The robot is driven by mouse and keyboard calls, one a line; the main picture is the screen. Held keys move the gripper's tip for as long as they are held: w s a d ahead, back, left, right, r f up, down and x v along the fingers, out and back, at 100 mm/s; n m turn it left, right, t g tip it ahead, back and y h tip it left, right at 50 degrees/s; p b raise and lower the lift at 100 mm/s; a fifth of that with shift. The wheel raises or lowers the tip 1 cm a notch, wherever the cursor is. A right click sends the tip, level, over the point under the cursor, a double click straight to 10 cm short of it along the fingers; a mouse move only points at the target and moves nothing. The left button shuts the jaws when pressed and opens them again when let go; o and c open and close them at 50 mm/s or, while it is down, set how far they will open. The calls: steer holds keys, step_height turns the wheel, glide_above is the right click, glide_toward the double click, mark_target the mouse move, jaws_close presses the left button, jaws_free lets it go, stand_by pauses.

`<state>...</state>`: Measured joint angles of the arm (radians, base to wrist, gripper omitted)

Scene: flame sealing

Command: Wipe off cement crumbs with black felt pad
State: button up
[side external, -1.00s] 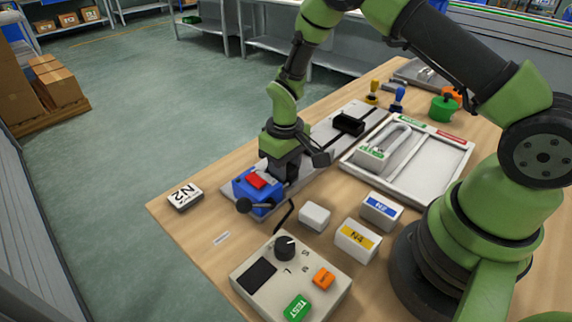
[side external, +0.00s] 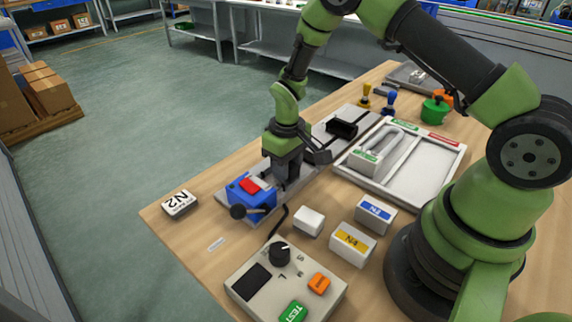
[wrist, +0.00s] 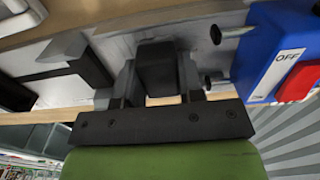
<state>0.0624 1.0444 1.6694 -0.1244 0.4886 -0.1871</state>
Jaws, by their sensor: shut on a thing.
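My gripper (wrist: 157,88) is shut on a black block (wrist: 157,68), which looks like the felt pad. The block sits between the two dark fingers in the wrist view. In the side view my gripper (side external: 286,178) is low over the long grey plate (side external: 310,172), just right of a blue unit (side external: 250,194) with a red switch. The block is hidden by the gripper there, and I cannot tell whether it touches the plate. No cement crumbs can be made out.
Metal pins (wrist: 229,32) stick out of the blue unit near the right finger. A black holder (side external: 341,128) stands farther along the plate. A white tray (side external: 430,172) lies to the right. White blocks and a control box (side external: 250,300) stand in front.

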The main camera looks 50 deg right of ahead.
steer(key=shift+s+a+f, duration=0.1)
steer(key=shift+s, duration=0.15)
steer(key=shift+w+a, duration=0.1)
steer(key=shift+a, duration=1.15)
steer(key=shift+d, duration=0.1)
steer(key=shift+w+d, duration=0.15)
steer(key=shift+d, duration=1.2)
steer(key=shift+a, duration=0.15)
steer(key=shift+a, duration=1.3)
steer(key=shift+s, duration=0.2)
